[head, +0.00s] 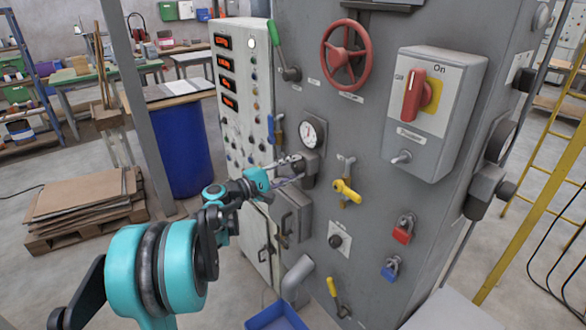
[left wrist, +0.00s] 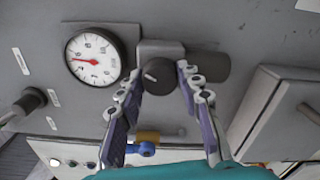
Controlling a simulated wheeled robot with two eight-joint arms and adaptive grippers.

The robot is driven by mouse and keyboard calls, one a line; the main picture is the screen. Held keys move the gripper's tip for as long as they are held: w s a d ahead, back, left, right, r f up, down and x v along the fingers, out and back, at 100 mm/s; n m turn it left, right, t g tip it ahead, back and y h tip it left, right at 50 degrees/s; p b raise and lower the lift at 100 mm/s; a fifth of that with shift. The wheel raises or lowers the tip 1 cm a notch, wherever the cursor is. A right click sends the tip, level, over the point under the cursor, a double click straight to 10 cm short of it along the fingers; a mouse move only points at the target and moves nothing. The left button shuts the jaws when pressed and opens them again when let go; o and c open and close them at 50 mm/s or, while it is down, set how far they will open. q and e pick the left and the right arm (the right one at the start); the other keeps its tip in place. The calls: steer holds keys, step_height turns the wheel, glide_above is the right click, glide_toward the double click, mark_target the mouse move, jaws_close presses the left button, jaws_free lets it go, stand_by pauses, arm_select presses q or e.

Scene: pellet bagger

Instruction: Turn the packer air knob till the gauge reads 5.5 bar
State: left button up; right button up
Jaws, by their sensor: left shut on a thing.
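The packer air knob (left wrist: 157,75) is a dark round knob with a pale mark, on a grey block of the machine's front. The pressure gauge (head: 313,133) is white-faced and sits just above that block in the head view. In the left wrist view the gauge (left wrist: 94,56) has a red needle pointing left; the small numbers are too blurred to give an exact reading. My left gripper (head: 291,171) is at the block, its fingers (left wrist: 160,88) on either side of the knob and shut on it. In the head view the fingers largely hide the knob. My right gripper is out of view.
A yellow-handled valve (head: 346,190) is right of the knob, and a blue-handled valve (head: 277,129) is to the left. A red handwheel (head: 345,55) and a red switch (head: 416,95) are higher up. A grey box (head: 291,215) juts out below the knob.

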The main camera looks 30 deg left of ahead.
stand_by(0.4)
arm_select(q)
steer(key=o, duration=1.2)
steer(key=shift+c, duration=0.2)
steer(key=shift+s, duration=0.1)
steer(key=v, duration=1.1)
steer(key=shift+s+a, duration=0.2)
steer(key=shift+s, duration=0.15)
steer(key=shift+d+f, duration=0.1)
